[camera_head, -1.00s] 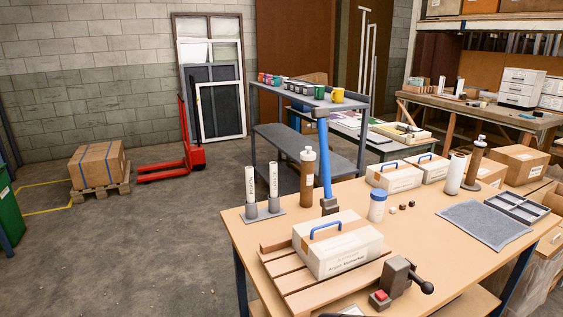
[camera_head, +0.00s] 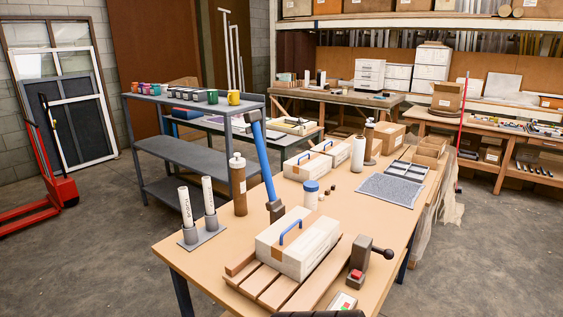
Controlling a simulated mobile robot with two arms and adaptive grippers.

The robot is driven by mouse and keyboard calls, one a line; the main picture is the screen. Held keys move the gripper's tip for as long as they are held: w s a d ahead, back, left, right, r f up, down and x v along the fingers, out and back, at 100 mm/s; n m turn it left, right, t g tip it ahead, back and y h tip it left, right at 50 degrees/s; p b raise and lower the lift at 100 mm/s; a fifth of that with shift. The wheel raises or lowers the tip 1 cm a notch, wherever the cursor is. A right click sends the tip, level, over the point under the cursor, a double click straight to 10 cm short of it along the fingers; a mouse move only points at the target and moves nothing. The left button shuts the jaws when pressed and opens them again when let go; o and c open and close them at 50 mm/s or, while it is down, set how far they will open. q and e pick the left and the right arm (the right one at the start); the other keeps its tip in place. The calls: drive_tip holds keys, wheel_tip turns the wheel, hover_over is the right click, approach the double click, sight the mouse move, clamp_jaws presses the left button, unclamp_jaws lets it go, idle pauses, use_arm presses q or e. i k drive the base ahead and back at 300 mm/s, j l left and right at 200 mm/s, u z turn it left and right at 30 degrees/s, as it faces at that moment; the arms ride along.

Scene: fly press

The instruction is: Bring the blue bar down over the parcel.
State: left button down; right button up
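The blue bar (camera_head: 265,162) stands raised, leaning a little to the left, with its lower end in a grey hinge block (camera_head: 275,209) behind the parcel. A grey piece (camera_head: 253,117) caps its top end. The parcel (camera_head: 312,250) is a pale box with brown tape and a blue carry handle (camera_head: 289,231). It lies on a slatted wooden rack (camera_head: 262,288) at the table's near side. A grey catch block (camera_head: 359,258) with a dark knobbed lever and a red part stands right of the parcel.
Two white tubes in a stand (camera_head: 203,236), a brown bottle (camera_head: 238,190) and a blue-lidded jar (camera_head: 311,197) stand near the bar. More boxes (camera_head: 306,165), a grey mat (camera_head: 391,189) and a tray (camera_head: 410,169) lie farther back. A small panel (camera_head: 343,301) sits at the near edge.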

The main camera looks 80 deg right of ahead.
sight(252, 117)
drive_tip(key=i+l+z, duration=0.1)
drive_tip(key=i+z, duration=0.95)
drive_tip(key=z, duration=0.15)
drive_tip(key=i+j+z, duration=0.25)
drive_tip(key=z, duration=0.15)
drive_tip(key=i+z, duration=0.2)
drive_tip(key=z, duration=0.2)
drive_tip(key=i+z, duration=0.2)
drive_tip(key=z, duration=0.25)
drive_tip(key=i+j+z, duration=0.2)
drive_tip(key=z, duration=0.2)
drive_tip(key=i+j+z, duration=0.15)
drive_tip(key=z, duration=0.3)
drive_tip(key=i+j+z, duration=0.15)
drive_tip(key=j+z, duration=0.25)
drive_tip(key=l, duration=0.1)
